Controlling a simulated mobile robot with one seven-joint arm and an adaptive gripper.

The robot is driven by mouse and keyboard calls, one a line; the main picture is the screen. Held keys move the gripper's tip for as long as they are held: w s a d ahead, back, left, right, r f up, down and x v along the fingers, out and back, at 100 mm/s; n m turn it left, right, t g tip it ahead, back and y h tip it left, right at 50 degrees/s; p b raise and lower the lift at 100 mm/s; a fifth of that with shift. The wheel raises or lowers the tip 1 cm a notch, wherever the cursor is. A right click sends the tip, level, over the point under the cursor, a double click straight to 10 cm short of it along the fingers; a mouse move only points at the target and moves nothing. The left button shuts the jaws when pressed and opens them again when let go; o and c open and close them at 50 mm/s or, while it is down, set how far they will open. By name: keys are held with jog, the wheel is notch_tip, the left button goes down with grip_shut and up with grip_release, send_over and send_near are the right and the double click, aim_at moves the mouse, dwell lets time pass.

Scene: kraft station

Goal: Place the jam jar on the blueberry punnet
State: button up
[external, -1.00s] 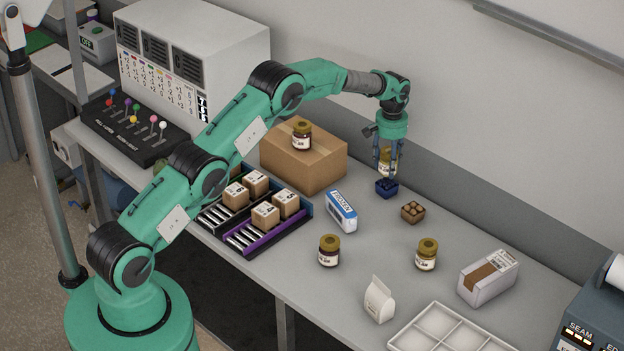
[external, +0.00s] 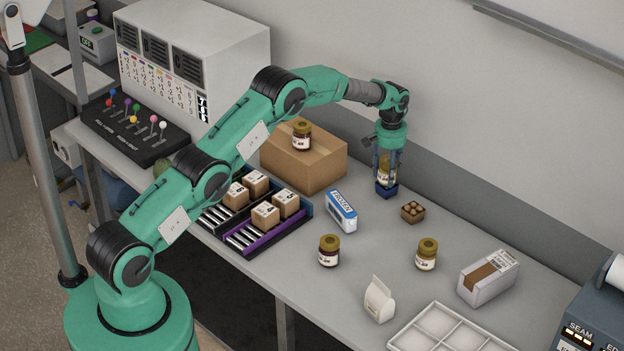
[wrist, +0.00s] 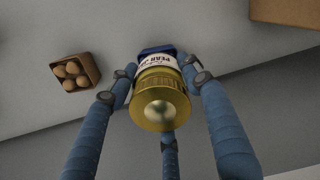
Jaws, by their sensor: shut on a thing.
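My gripper (external: 386,178) is shut on a jam jar (external: 386,172) with a gold lid and a white label. The jar is upright, and it also shows between the blue fingers in the wrist view (wrist: 162,92). The small dark blue punnet (external: 386,190) stands on the table directly below the jar. The jar's bottom is at the punnet, and I cannot tell whether they touch. In the wrist view the punnet (wrist: 157,50) is mostly hidden behind the jar, and its berries cannot be seen.
A small brown egg box (external: 413,212) stands to the right of the punnet. A cardboard box (external: 318,168) with another jar (external: 302,135) on top is to the left. A frozen-food box (external: 342,211) and two jars (external: 329,250) (external: 427,254) stand nearer the front.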

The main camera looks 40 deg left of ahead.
jog(key=shift+f, duration=0.1)
jog(key=o, duration=1.5)
notch_tip(320, 180, up, 12)
jog(key=shift+r, duration=0.1)
dwell(0.4)
